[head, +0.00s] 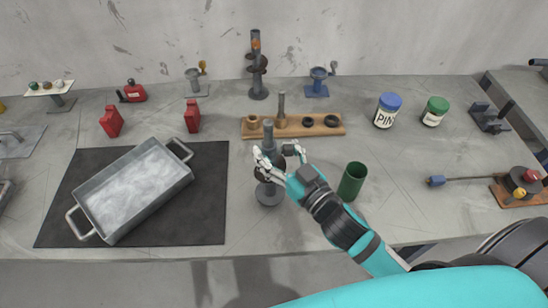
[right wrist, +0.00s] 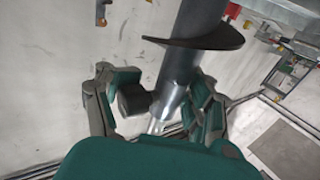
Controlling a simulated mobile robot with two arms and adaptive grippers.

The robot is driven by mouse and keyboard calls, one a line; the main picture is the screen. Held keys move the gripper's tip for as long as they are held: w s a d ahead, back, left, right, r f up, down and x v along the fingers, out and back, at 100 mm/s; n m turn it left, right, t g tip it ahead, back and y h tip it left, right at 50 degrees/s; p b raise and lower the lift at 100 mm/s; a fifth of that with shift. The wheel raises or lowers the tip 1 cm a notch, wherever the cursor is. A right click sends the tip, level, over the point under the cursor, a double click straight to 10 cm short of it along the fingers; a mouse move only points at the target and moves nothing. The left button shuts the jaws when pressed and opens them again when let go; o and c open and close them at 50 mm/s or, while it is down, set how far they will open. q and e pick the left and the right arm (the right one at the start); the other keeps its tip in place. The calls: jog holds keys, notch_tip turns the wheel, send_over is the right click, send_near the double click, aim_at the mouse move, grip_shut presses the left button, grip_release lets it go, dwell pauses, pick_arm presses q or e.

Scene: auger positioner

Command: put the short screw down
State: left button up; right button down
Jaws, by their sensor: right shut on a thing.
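The short screw (head: 268,140) is a grey upright shaft with a dark spiral flight, left of centre in the head view. My right gripper (head: 279,151) is shut on it, with its fingers around the shaft. A round dark grey foot (head: 269,194) shows right below; I cannot tell whether the screw touches it. In the right wrist view, the shaft (right wrist: 174,88) runs between the fingers (right wrist: 160,105), with the flight above them. A dark block (right wrist: 133,98) sits between one finger and the shaft. My left gripper is not in view.
A green cup (head: 352,181) stands close right of my right gripper. A wooden board (head: 293,126) with several parts lies behind. A tall auger stand (head: 257,65) is further back. A metal tray (head: 135,190) on a black mat (head: 212,215) is left. Bare table lies beyond the cup.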

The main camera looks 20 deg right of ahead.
jog(key=shift+a+f, duration=0.1)
jog(key=shift+f, duration=1.55)
jog(key=shift+c, duration=1.5)
grip_release()
jog(key=shift+f, duration=0.15)
jog(key=b, duration=0.4)
send_near(276, 165)
jog(key=shift+s+d+f, duration=0.15)
jog(key=shift+s+d, duration=0.1)
jog(key=shift+s, duration=0.15)
jog(key=shift+p, duration=0.3)
